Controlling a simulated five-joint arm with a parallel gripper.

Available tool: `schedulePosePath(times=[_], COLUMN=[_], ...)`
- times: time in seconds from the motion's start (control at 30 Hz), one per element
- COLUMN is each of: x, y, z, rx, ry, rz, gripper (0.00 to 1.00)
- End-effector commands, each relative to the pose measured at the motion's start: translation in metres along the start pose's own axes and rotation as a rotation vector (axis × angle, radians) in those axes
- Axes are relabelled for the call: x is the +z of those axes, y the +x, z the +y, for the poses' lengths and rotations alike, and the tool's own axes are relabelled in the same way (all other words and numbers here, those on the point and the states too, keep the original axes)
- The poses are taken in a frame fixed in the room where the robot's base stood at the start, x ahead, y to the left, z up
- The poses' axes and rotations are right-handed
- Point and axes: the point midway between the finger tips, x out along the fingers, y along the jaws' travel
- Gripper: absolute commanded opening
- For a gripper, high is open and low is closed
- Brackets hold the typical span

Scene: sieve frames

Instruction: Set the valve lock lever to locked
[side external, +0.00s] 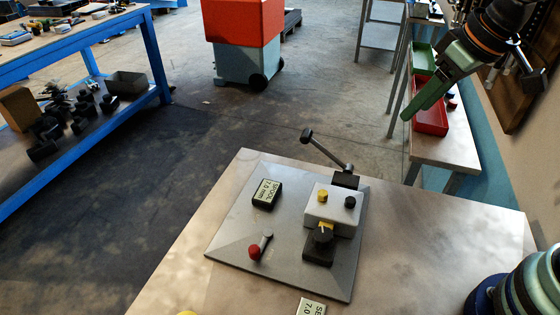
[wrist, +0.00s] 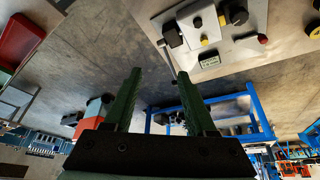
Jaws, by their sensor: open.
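A grey valve plate (side external: 235,230) lies on the bench with a light valve block (side external: 335,215) on it. A long lever with a black ball knob (side external: 306,135) rises to the upper left from the block's back. A short lever with a red knob (side external: 254,252) sits at the plate's front left; the red knob also shows in the wrist view (wrist: 263,39). I cannot tell which one is the lock lever. My gripper (side external: 410,113) is open and empty, high up and right of the plate, touching nothing.
A spool label block (side external: 267,194) stands on the plate. Another label (side external: 311,307) lies at the bench's front edge. A red bin (side external: 431,118) stands on a side shelf behind my gripper. The bench (side external: 430,240) right of the plate is clear.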

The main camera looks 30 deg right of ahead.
Motion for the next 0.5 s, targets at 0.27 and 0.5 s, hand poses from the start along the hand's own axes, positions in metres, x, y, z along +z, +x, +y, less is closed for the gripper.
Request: schedulePosePath(times=[0.27,0.5], x=[-0.044,-0.055], y=[0.028,0.065], z=[-0.087,-0.177], rx=[-0.087,-0.142], ry=[-0.281,-0.526], rz=[-0.139,-0.249], gripper=[0.56,0.56])
